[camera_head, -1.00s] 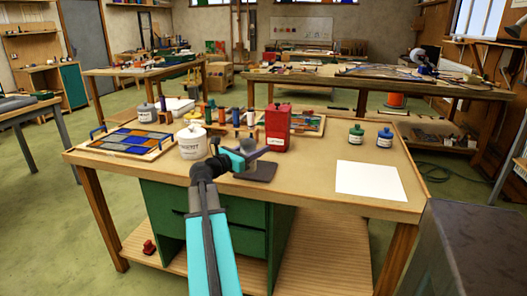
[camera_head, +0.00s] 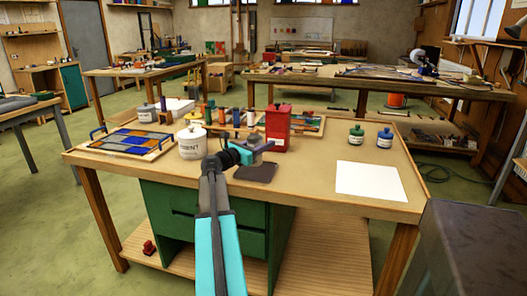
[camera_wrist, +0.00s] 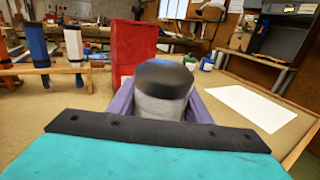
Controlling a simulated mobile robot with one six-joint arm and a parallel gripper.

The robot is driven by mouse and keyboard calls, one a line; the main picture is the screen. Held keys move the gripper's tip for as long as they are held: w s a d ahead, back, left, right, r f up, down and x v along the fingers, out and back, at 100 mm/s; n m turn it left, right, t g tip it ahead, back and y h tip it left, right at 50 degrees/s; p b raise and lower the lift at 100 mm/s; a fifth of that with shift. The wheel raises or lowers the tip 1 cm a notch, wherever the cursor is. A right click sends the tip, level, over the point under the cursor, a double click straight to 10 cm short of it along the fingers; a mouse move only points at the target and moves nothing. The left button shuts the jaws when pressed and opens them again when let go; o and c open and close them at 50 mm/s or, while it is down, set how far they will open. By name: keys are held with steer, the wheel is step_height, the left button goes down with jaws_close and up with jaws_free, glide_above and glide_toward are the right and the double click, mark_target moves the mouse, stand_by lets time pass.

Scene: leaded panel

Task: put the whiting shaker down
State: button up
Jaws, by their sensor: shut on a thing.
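The whiting shaker (camera_wrist: 162,95) is a pale grey cylinder with a dark top, between the two purple-grey fingers of my gripper (camera_wrist: 165,108) in the wrist view. My gripper is shut on it. In the head view my gripper (camera_head: 262,147) is over the front middle of the bench (camera_head: 310,185), just behind a dark square pad (camera_head: 256,173). The shaker is mostly hidden there by my gripper. I cannot tell whether its base touches the bench.
A red tin (camera_head: 278,128) stands close behind my gripper, and a white cement pot (camera_head: 192,142) stands to its left. A leaded panel (camera_head: 135,141) lies at the left. Green (camera_head: 356,135) and blue (camera_head: 384,139) bottles and a white sheet (camera_head: 370,179) are at the right.

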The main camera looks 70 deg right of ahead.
steer(key=shift+d+f, duration=0.3)
steer(key=shift+f, duration=0.6)
steer(key=shift+d+f, duration=0.3)
steer(key=shift+f, duration=0.55)
steer(key=shift+f, duration=0.15)
steer(key=o, duration=1.2)
steer(key=shift+o, duration=0.2)
steer(key=shift+a, duration=0.1)
steer(key=v, duration=1.2)
steer(key=shift+s, duration=0.1)
